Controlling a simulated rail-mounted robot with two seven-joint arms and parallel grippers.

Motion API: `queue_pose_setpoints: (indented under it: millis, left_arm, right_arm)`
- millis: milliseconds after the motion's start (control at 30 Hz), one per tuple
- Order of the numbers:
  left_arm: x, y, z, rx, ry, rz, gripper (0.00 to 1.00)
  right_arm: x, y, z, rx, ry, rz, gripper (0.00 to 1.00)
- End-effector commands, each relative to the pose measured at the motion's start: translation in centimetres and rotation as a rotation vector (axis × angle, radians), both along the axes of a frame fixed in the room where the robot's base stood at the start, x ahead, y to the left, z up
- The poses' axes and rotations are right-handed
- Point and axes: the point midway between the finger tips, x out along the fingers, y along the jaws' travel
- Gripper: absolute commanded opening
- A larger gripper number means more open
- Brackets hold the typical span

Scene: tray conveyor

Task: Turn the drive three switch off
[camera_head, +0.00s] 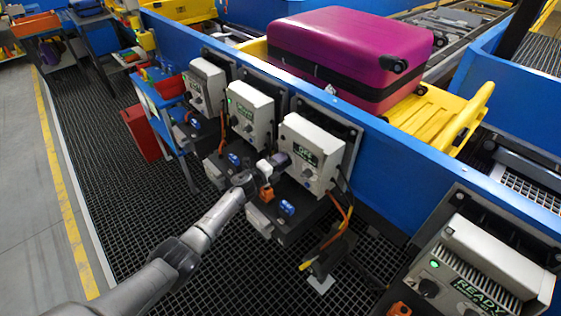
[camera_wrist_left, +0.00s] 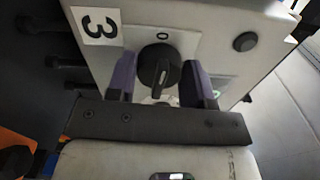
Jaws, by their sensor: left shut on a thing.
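The drive three box (camera_head: 310,146) is a pale housing on the blue conveyor side. Its small display looks like it reads OFF. In the left wrist view, a "3" label (camera_wrist_left: 97,24) sits beside the black rotary switch (camera_wrist_left: 159,70). My left gripper (camera_head: 279,160) is at the front of this box. Its purple fingers stand on both sides of the switch and are shut on it. The gripper's dark crossbar hides the panel below the switch. My right gripper is in neither view.
Two similar boxes (camera_head: 249,110) (camera_head: 205,84) stand to the left, and one with a READY display (camera_head: 483,262) at lower right. A magenta suitcase (camera_head: 345,45) lies on a yellow tray (camera_head: 432,118) behind the blue rail. Orange cables (camera_head: 340,222) hang below the box.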

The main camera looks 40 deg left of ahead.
Motion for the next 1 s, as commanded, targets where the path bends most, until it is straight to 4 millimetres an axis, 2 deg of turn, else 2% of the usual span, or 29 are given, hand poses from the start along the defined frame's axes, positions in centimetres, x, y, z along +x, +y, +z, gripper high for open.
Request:
queue_pose_setpoints:
  millis: [300,800,833,1000]
  left_arm:
    - [-0.02,0.00,-0.09,-0.090,0.016,0.000,0.24]
    - [-0.02,0.00,-0.13,-0.106,0.018,0.000,0.24]
    - [-0.02,0.01,-0.14,-0.106,0.018,0.000,0.48]
    - [-0.01,-0.01,-0.11,-0.105,0.017,0.000,0.65]
  right_arm:
    - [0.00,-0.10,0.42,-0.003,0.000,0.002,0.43]
    - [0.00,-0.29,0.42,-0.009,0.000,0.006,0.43]
    - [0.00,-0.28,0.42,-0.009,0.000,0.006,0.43]
    - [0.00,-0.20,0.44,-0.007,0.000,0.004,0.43]
